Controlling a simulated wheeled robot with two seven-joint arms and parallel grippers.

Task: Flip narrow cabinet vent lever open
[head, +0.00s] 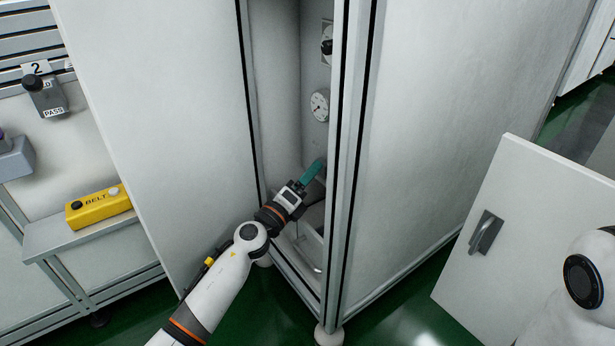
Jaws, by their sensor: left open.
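The narrow cabinet (418,120) stands upright with its tall front open. Inside, a teal bar (313,171), which looks like the vent lever, slants up to the right, low in the opening. My left gripper (301,185) reaches into the opening from the lower left, right at the lower end of the teal bar. Its jaws are open; I cannot tell whether they touch the bar or are around it. The fingertips and the lever's mount are partly hidden. My right gripper is out of the picture; only part of my right arm shows at the lower right.
A round gauge (319,105) and a black knob (327,47) are on the cabinet's inner wall above the lever. An open white door (530,260) with a grey handle (486,232) stands at right. A yellow button box (99,206) sits on a shelf at left. The cabinet's front posts bound the opening closely.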

